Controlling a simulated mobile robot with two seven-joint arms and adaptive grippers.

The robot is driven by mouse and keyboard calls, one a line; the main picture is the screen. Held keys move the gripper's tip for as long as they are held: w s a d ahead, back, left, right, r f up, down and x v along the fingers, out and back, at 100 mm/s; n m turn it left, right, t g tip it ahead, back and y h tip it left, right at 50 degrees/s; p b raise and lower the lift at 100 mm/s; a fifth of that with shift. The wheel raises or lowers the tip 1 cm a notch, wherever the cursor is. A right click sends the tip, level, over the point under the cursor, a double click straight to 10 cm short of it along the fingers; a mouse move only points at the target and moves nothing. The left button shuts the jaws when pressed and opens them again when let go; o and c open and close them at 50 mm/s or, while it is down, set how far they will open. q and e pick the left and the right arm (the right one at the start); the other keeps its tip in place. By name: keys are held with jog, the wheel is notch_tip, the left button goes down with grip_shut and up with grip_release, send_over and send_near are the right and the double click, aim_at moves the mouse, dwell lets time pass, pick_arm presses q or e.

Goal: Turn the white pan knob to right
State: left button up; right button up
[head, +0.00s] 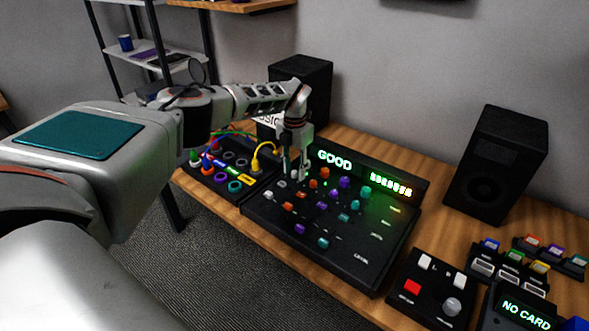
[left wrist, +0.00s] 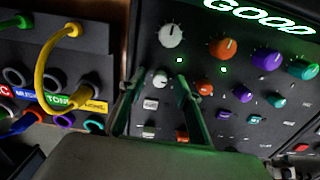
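The black mixer console (head: 350,262) lies on the wooden desk, with rows of white, orange, purple and teal knobs. Its display reads GOOD (head: 336,160). My left gripper (head: 292,172) points down over the white knobs at the console's left end. In the left wrist view its two dark fingers (left wrist: 160,82) are apart, with a small white knob (left wrist: 160,78) showing between their tips. I cannot tell whether they touch it. A larger white knob (left wrist: 171,36) stands above it in that view. The pan label cannot be read.
A patch panel with coloured cables (left wrist: 50,80) adjoins the console on the left. Black speakers (head: 300,85) (head: 497,165) stand behind and to the right. A button box (head: 430,290), a NO CARD reader (head: 525,312) and several cartridges sit at the right.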

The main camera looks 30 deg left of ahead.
aim_at(294, 172)
pick_arm(q)
notch_tip(294, 172, up, 12)
dwell(0.7)
dwell(0.5)
